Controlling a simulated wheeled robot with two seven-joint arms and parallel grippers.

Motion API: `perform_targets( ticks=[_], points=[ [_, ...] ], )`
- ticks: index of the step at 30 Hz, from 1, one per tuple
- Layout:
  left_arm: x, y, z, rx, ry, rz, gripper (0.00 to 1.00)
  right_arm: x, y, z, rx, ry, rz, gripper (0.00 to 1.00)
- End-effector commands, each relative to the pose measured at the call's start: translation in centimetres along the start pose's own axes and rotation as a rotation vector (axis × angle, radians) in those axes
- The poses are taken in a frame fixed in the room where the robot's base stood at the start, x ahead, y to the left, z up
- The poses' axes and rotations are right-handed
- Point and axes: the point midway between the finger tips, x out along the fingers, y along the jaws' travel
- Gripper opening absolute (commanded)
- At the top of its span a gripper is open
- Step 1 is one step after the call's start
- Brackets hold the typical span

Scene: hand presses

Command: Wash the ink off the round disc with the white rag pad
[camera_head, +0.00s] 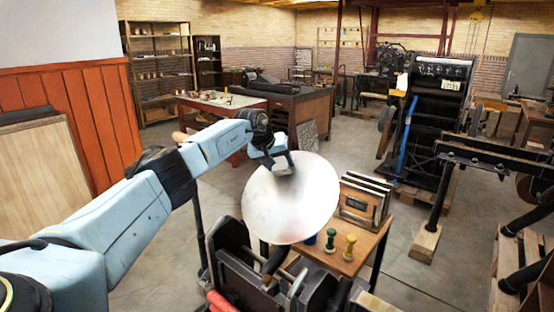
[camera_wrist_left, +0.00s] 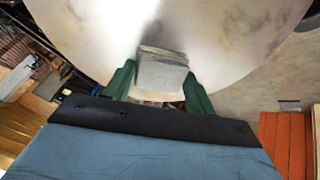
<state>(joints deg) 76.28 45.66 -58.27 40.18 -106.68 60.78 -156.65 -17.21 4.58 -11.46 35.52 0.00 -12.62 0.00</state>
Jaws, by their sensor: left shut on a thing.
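The round disc (camera_head: 292,210) is pale and tilted, mounted on the dark hand press (camera_head: 260,275). A dark grey smudge or shadow shows beside my gripper on its upper part, and faint grey stains show on its face. It also fills the top of the left wrist view (camera_wrist_left: 235,40), with grey patches at left and right. My left gripper (camera_head: 281,162) is at the disc's upper edge, shut on the white rag pad (camera_wrist_left: 162,72). The pad looks greyish and lies against or just above the disc; I cannot tell contact. My right gripper is not in view.
A small wooden table (camera_head: 350,262) right of the disc holds a rack of framed plates (camera_head: 362,200) and green and yellow handled stamps (camera_head: 349,247). A large black press (camera_head: 435,125) stands behind. Open floor lies between them.

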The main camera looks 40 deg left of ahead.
Motion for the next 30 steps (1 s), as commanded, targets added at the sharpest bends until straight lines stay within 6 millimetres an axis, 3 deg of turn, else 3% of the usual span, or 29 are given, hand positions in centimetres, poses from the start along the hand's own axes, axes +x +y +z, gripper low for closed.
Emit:
perform_targets(
  ticks=[24, 30],
  points=[
    [0.1, 6.7, 4.5, 0.002, -0.002, 0.001, 0.37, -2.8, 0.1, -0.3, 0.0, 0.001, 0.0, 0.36],
    [0.2, 7.4, 5.0, 0.001, -0.002, 0.001, 0.37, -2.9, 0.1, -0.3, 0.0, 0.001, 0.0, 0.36]
  ],
)
